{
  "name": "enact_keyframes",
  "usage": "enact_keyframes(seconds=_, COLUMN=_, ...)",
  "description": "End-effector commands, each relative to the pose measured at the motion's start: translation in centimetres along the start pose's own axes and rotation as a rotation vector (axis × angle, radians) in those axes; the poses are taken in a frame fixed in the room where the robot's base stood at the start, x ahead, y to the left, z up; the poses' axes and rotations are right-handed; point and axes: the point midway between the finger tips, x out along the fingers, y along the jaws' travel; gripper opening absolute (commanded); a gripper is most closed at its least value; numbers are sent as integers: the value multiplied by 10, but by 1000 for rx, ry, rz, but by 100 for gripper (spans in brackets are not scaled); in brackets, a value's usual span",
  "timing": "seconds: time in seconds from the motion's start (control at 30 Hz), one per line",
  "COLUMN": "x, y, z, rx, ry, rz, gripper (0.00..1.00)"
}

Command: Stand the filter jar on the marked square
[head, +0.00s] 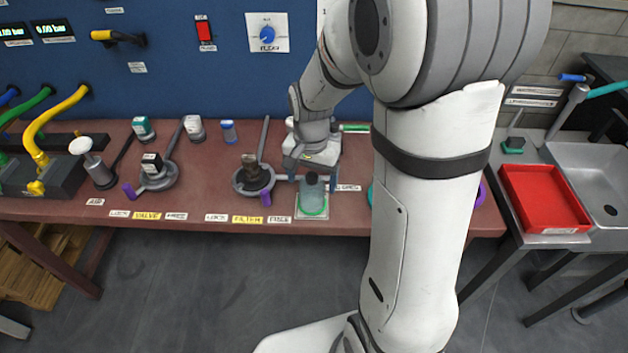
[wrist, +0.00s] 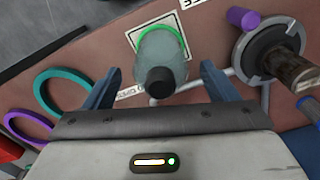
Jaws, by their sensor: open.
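The filter jar (head: 313,199) is a clear, pale grey-green jar with a black cap. It stands upright on the marked square (head: 303,216), a white card with a green ring by the table's front edge. In the wrist view the jar (wrist: 163,52) hides most of the ring, and the square's white corner (wrist: 133,33) shows beside it. My gripper (wrist: 160,78) is open, with one blue finger on each side of the jar and a visible gap to both. In the head view my gripper (head: 313,178) is just behind the jar.
Left of the jar is the filter stand (head: 240,184) with a dark brown piece in it and a purple lever. The valve stand (head: 150,183) is further left. A teal ring (wrist: 48,88) and purple ring (wrist: 18,125) lie opposite. A red tray (head: 540,195) sits right.

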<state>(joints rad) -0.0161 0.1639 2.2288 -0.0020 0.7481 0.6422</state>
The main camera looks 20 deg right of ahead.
Motion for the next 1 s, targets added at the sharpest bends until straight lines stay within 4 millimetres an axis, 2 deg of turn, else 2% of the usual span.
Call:
enact_keyframes(seconds=0.3, x=-70, y=0, z=0, rx=1, ry=3, rz=-2, gripper=80)
enact_keyframes(seconds=0.43, x=-90, y=0, z=0, rx=1, ry=2, rz=-2, gripper=80)
enact_keyframes(seconds=0.63, x=-107, y=3, z=3, rx=-15, ry=6, rz=-5, gripper=80)
enact_keyframes(seconds=0.77, x=-116, y=18, z=23, rx=-117, ry=38, rz=-24, gripper=80)
enact_keyframes(seconds=1.0, x=-121, y=60, z=80, rx=-432, ry=146, rz=-63, gripper=80)
